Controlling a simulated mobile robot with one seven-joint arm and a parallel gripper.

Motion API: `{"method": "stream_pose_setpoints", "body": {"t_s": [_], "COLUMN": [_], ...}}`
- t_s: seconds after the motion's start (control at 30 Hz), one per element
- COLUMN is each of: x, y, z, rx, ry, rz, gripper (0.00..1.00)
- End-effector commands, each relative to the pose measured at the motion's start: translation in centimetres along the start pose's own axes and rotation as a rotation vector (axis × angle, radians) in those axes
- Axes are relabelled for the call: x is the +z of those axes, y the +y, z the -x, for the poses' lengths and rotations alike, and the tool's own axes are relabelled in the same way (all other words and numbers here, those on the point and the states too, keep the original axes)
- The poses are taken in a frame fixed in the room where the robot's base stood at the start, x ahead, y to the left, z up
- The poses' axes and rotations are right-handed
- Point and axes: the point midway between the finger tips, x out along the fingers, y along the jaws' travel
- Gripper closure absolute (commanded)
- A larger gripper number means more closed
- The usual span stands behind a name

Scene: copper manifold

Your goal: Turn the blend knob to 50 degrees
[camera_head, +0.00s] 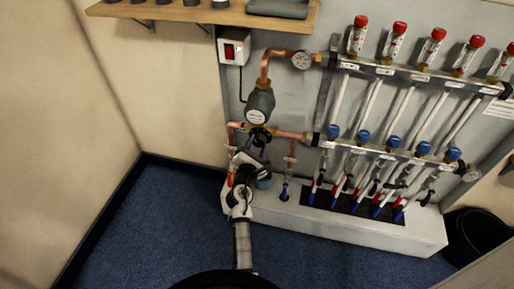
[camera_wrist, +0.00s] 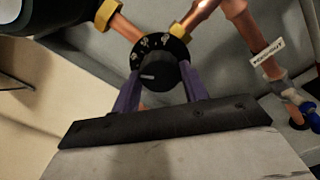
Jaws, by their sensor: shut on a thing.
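The blend knob (camera_wrist: 157,75) is a round black knob with a white pointer line, in front of a black dial plate (camera_wrist: 160,43) with white marks. The pointer line points to the left in the wrist view. My gripper (camera_wrist: 158,84) has its two purple fingers on either side of the knob, shut on it. In the head view my gripper (camera_head: 252,152) reaches the copper pipework below the grey-green pump, and my arm hides most of the knob there. The exact angle on the dial is too small to read.
A copper pipe (camera_wrist: 205,12) with brass fittings runs beside the dial. A pump (camera_head: 260,103) and a gauge (camera_head: 302,60) sit above. The manifold (camera_head: 400,150) with red-capped flow meters and blue caps is to the right. A wooden shelf (camera_head: 180,12) overhangs at the top left.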

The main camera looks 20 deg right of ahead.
Motion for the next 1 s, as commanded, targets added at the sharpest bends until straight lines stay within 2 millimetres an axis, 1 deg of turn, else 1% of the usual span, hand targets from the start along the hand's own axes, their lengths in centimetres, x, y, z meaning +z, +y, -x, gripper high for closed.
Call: {"method": "stream_pose_setpoints", "body": {"t_s": [0.6,0.8,1.0], "x": [-0.10,-0.11,-0.04], "y": [-0.12,-0.08,-0.03], "z": [-0.04,-0.03,-0.03], "rx": [0.002,0.002,0.002], "ry": [-0.002,-0.001,-0.001], "rz": [-0.581,-0.732,-0.837], "gripper": [0.79,0.79,0.79]}}
